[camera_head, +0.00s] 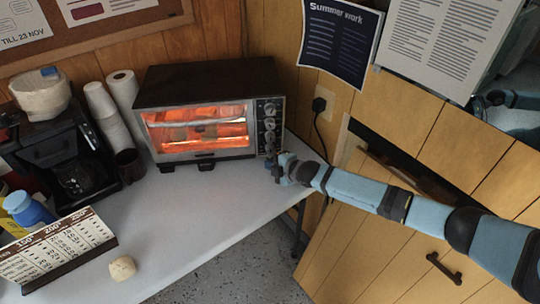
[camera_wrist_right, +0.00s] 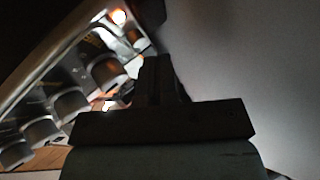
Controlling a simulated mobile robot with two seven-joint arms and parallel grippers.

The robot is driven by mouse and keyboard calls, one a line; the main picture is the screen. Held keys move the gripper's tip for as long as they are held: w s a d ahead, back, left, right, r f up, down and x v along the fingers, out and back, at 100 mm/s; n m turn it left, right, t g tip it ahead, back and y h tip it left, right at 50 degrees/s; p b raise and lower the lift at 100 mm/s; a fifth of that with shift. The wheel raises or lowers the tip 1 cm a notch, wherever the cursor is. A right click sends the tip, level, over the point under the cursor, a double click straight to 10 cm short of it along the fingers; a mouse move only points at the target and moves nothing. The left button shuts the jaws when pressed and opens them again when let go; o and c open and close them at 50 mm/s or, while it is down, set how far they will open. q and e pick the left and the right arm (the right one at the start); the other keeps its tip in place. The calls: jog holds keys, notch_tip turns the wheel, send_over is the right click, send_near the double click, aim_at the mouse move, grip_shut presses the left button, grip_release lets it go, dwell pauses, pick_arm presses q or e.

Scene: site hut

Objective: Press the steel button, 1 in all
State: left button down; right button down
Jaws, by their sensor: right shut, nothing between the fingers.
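The toaster oven (camera_head: 208,90) stands on the white counter with its heating glow showing. Its control panel (camera_head: 269,115) has a column of knobs on the right side. My right gripper (camera_head: 274,164) is shut and empty, at the lower end of this panel. In the right wrist view the gripper (camera_wrist_right: 157,72) points at the panel (camera_wrist_right: 88,80), near a small lit spot (camera_wrist_right: 118,17) at its end. I cannot make out the steel button for certain; the gripper may cover it. Whether the fingertips touch the panel is unclear. My left gripper is not in view.
A coffee maker (camera_head: 60,150), paper rolls (camera_head: 122,95) and a dark mug (camera_head: 130,163) stand left of the oven. A black plug (camera_head: 319,104) is in the wall at right. The counter's middle is clear.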

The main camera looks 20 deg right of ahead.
jog(key=shift+s, duration=0.15)
jog(key=shift+s+a+r+p, duration=0.1)
jog(key=shift+s+a+p, duration=0.05)
jog(key=shift+s+p, duration=0.4)
jog(key=shift+s+a+p, duration=0.2)
jog(key=shift+s+p, duration=0.75)
jog(key=shift+s, duration=0.3)
jog(key=shift+s+a+p, duration=0.1)
jog(key=shift+s+p, duration=0.3)
jog(key=shift+s, duration=0.3)
